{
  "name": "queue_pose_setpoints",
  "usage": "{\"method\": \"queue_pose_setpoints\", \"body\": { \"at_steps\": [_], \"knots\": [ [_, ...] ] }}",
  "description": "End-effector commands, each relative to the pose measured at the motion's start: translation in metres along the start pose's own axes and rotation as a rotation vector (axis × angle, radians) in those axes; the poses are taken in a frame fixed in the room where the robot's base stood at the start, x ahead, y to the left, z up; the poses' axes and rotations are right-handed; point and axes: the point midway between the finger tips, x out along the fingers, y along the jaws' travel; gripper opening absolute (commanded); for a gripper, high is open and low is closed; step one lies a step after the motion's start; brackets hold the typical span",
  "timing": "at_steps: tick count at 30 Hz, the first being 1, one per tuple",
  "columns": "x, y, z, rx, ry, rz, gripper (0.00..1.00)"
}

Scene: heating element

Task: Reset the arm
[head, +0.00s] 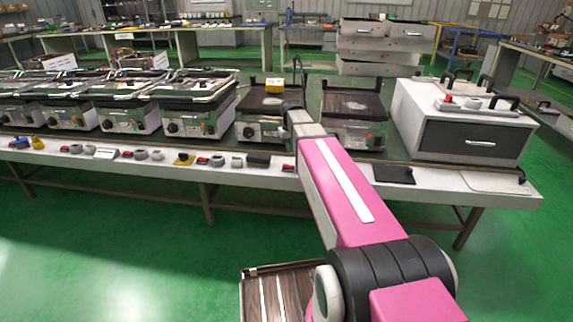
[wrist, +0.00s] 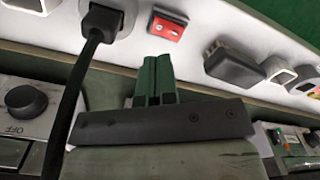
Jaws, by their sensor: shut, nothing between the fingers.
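My gripper (wrist: 157,72) shows in the wrist view as two green fingers pressed together with nothing between them. Its tips point toward the white bench edge (wrist: 125,62). In the head view my pink arm reaches forward over the bench, its far end among the heating units, left of the right-hand black-topped unit (head: 353,108). My fingertips cannot be made out there. Whether they touch anything cannot be told.
In the wrist view a black cable (wrist: 80,85) with a plug runs close left of my gripper. A red switch (wrist: 169,26) and a black connector (wrist: 232,68) lie beyond it. Several heating units (head: 190,104) line the bench, with a grey drawer box (head: 465,139) at right.

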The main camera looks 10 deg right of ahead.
Motion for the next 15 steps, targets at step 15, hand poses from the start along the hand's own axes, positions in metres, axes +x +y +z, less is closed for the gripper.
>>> {"method": "queue_pose_setpoints", "body": {
  "at_steps": [15],
  "knots": [
    [0.107, -0.032, 0.148, 0.14, -0.001, 0.0, 0.0]
  ]
}}
